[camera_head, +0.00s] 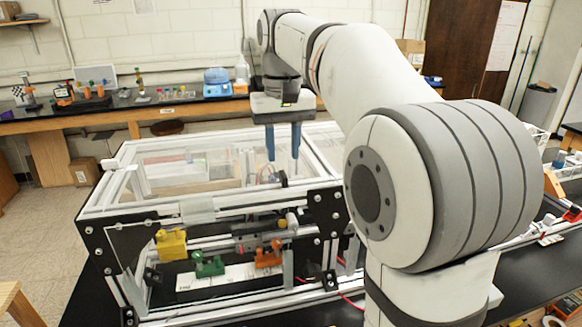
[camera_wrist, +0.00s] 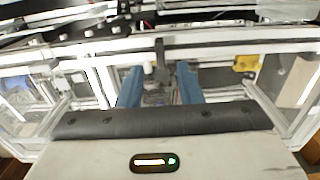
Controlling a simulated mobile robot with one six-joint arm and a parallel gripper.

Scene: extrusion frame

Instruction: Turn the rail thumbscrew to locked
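My gripper (camera_head: 283,158) is above the front top rail of the extrusion frame (camera_head: 230,198), fingers pointing down. Its two blue fingers are spread apart with nothing between them. In the wrist view the gripper (camera_wrist: 158,80) shows both blue fingertips near the light rail. A small dark part (camera_head: 283,179) stands on the rail just below the fingers. It also shows in the wrist view as a dark upright piece (camera_wrist: 160,60) across the rail between the fingertips. It may be the rail thumbscrew; its locked or unlocked setting cannot be told.
Below the top rail are a yellow block (camera_head: 171,244), a green part (camera_head: 208,264) and an orange part (camera_head: 268,256). Clear panels enclose the frame. A back bench (camera_head: 60,122) holds small items and a blue device (camera_head: 217,84). Open air surrounds my gripper above the frame.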

